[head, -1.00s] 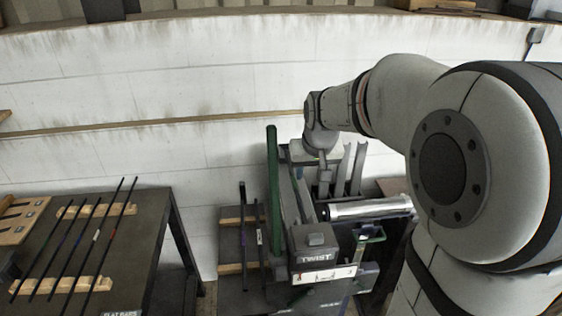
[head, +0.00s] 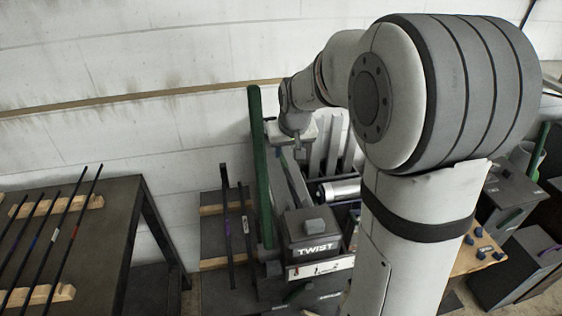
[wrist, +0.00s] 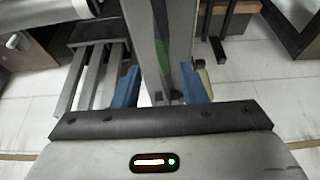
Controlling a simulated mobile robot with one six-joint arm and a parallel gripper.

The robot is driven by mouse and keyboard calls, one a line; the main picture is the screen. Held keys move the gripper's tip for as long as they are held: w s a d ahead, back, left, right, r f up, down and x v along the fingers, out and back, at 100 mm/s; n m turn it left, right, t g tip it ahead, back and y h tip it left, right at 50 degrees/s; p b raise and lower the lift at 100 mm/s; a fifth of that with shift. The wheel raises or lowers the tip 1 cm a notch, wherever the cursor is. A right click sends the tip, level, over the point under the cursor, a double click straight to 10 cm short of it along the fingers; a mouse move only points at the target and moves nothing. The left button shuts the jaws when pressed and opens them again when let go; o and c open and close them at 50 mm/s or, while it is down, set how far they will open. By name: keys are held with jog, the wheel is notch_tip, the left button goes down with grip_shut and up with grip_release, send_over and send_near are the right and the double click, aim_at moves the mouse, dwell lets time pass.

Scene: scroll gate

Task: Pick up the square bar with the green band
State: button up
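Several thin dark bars (head: 60,225) lie on wooden rests on the dark table at the left in the head view. Small coloured marks show on some, and I cannot make out a green band on any. My gripper (head: 301,152) is over the back of the twist machine, away from the table. In the wrist view its two blue fingers (wrist: 158,92) are apart, with a grey and green machine part seen between or beyond them.
A tall green post (head: 258,165) stands at the twist machine's left side. A gap of floor lies between the table (head: 125,215) and the machine. A wooden board with dark knobs (head: 478,252) and dark boxes (head: 520,275) are at the right. The white wall is behind.

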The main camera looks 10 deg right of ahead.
aim_at(283, 160)
jog(key=x, duration=0.2)
jog(key=p+x, duration=0.1)
jog(key=x, duration=0.2)
jog(key=shift+w+a, duration=0.2)
jog(key=shift+w, duration=0.1)
jog(key=shift+r, duration=0.1)
grip_shut()
